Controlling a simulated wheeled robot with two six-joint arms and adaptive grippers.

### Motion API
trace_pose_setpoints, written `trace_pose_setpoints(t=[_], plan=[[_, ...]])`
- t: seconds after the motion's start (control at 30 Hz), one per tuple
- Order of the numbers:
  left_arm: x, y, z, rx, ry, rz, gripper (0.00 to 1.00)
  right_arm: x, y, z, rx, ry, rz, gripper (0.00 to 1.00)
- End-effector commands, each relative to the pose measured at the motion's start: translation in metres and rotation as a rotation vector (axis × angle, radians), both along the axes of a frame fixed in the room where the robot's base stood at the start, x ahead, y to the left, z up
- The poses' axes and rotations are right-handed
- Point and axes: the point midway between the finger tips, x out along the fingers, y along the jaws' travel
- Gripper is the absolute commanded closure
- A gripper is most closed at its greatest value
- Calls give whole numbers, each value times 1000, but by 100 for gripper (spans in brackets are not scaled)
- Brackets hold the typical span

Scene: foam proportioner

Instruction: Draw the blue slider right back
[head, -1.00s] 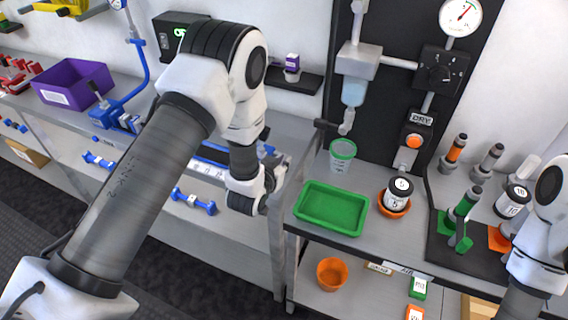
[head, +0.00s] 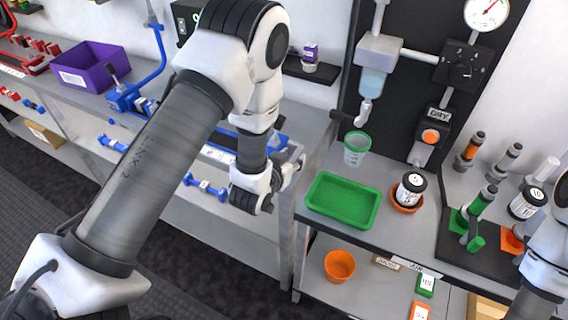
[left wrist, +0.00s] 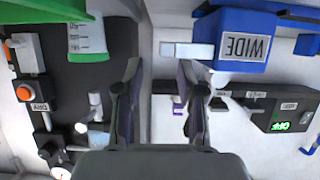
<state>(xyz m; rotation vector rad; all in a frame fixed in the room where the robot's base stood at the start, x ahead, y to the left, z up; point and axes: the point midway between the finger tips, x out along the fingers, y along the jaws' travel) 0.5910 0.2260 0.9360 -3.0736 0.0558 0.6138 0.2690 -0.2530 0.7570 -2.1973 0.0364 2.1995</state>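A blue block marked "WIDE" (left wrist: 243,42), with a pale tab at its side, shows upside down in the left wrist view; I cannot tell whether it is the slider itself. In the head view a long blue fixture (head: 222,153) lies along the bench edge, partly hidden behind my left arm. My left gripper (head: 287,182) is beside that fixture's right end, near the gap between the benches. In the left wrist view its two fingers (left wrist: 160,88) are apart with nothing between them. My right gripper is out of view; only part of that arm shows.
A green tray (head: 315,206), a green-rimmed cup (head: 355,150) and a small jar (head: 410,188) stand on the right bench. A purple bin (head: 92,72) and a blue lever device (head: 127,98) stand on the left bench. Blue dumbbell-shaped parts (head: 205,187) sit below its edge.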

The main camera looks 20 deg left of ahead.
Motion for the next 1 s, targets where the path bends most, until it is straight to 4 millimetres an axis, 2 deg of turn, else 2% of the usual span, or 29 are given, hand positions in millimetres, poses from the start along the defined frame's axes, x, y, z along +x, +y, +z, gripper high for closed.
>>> trace_pose_setpoints(t=[0.1,0.3,0.43,0.87,0.97,1.0], plan=[[-30,0,12,2,4,-2,61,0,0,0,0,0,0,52],[-65,0,27,2,2,-3,61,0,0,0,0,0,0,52],[-71,0,30,2,0,-3,61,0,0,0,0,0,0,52],[-71,0,30,2,1,-3,61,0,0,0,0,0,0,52],[-79,2,14,-1,35,3,61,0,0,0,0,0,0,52],[-87,5,0,-6,68,12,61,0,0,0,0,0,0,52]])
